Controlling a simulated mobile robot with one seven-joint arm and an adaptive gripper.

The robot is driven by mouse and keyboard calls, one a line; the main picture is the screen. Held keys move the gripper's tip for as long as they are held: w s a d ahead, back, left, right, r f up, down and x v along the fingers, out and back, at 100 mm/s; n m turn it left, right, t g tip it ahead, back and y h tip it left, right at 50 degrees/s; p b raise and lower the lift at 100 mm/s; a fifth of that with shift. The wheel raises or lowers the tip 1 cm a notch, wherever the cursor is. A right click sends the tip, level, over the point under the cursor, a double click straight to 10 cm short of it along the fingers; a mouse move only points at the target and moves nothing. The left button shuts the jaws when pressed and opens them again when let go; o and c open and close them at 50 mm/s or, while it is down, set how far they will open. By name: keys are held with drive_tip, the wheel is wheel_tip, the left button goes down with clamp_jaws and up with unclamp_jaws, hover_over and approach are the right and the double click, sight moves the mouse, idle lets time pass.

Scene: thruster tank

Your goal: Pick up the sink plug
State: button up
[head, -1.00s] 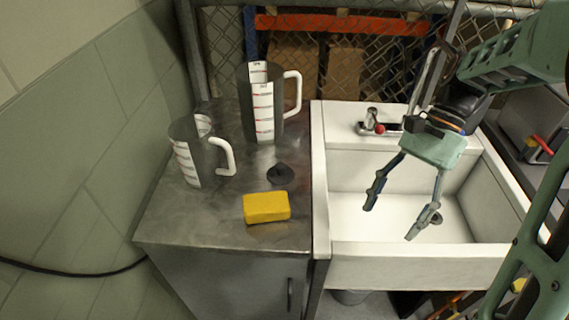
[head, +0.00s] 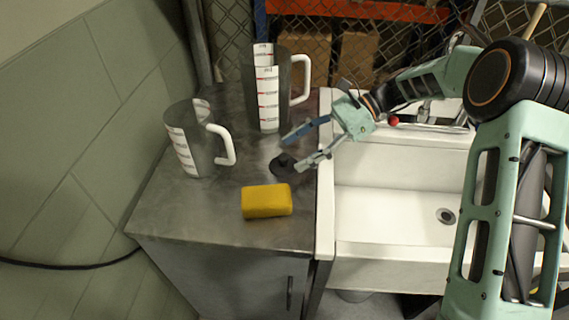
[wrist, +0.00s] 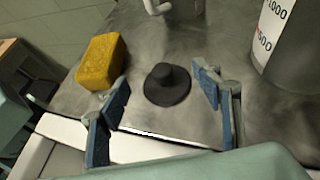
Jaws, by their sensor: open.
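The sink plug (head: 281,166) is a small dark grey disc with a raised knob. It sits on the metal counter behind the yellow sponge, and in the wrist view the plug (wrist: 167,84) lies ahead between my fingers. My gripper (head: 289,153) is open and reaches in from the right over the counter. In the head view one fingertip overlaps the plug's right side. In the wrist view my gripper (wrist: 163,92) has its blue-padded fingers either side of the plug, with space between pads and plug. I cannot tell the exact height above the counter.
A yellow sponge (head: 267,201) lies just in front of the plug. A measuring jug (head: 200,145) stands to the left and a taller jug (head: 268,95) behind. The white sink (head: 385,210) with its drain is at the right, its raised edge beside the counter.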

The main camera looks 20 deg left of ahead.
sight(284, 160)
drive_tip(key=x, duration=0.4)
drive_tip(key=shift+a+f, duration=0.2)
drive_tip(key=shift+f, duration=0.1)
drive_tip(key=shift+d, duration=0.1)
clamp_jaws()
